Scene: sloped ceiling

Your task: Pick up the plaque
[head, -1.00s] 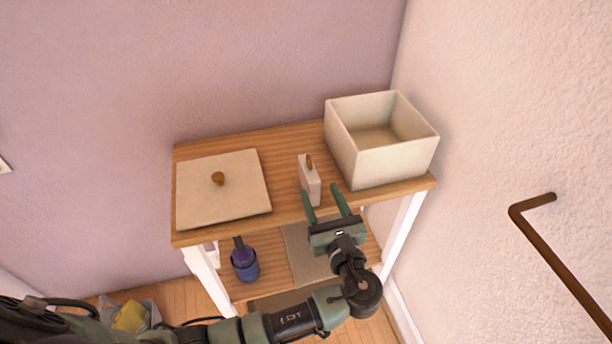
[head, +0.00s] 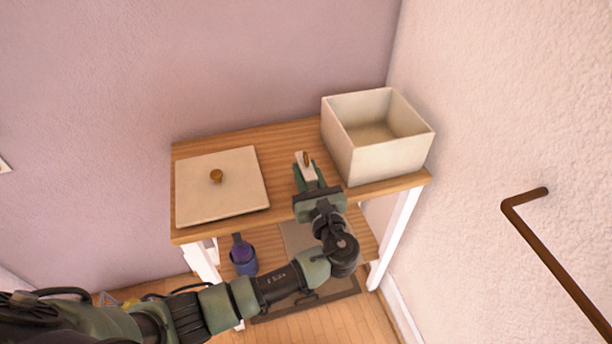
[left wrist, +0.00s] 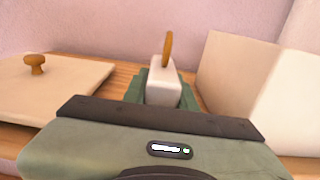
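The plaque is probably the small whitish upright block (head: 305,160) with a brown wooden piece on top, standing on the wooden shelf top between a flat lid and a box. It also shows in the left wrist view (left wrist: 163,88), straight ahead between the fingers. My left gripper (head: 309,176) is at the plaque, with one green finger on each side of it. The fingers look close to its sides, but I cannot tell whether they press on it. The plaque's lower part is hidden by the gripper. My right gripper is not in view.
A square cream lid (head: 222,193) with a brown knob lies at the left of the shelf top. An open cream box (head: 390,160) stands close on the right. A purple-blue bottle (head: 243,256) is on the lower shelf. A brown rail (head: 560,252) is on the right wall.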

